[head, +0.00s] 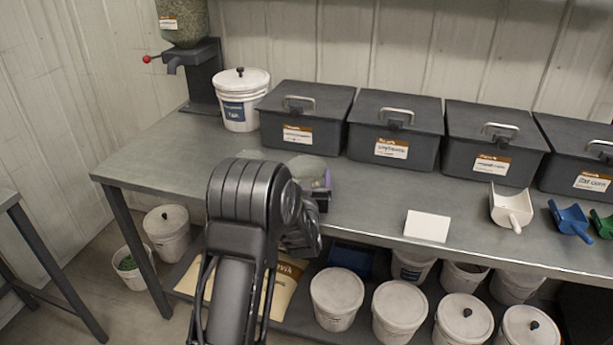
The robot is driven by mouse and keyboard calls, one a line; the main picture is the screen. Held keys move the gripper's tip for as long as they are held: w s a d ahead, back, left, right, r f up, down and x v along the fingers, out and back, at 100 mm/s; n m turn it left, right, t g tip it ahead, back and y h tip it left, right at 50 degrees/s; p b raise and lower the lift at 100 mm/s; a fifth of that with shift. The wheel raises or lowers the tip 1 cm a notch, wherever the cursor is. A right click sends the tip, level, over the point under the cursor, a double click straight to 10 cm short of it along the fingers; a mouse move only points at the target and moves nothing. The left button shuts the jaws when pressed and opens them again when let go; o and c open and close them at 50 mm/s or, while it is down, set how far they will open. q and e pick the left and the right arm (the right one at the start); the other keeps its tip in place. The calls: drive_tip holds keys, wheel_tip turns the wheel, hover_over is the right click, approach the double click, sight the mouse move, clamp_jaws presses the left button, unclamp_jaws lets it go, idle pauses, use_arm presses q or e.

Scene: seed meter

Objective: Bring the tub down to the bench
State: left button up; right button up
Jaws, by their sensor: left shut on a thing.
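My left gripper (322,196) is mostly hidden behind my own arm, over the front part of the bench (375,200). It is shut on a pale grey tub (312,168) with a purple patch on its right side. My arm covers much of this tub, and I cannot tell whether its base touches the bench. My right gripper is not in view.
A white lidded bucket (240,113) and several dark lidded bins (305,142) line the back of the bench. A dispenser (186,45) stands back left. A white card (427,226) and scoops (511,207) lie to the right. Several lidded buckets (337,290) stand below.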

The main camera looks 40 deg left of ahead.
use_arm(q)
drive_tip(key=o, duration=1.1)
drive_tip(key=b+v, duration=0.1)
drive_tip(key=v, duration=1.1)
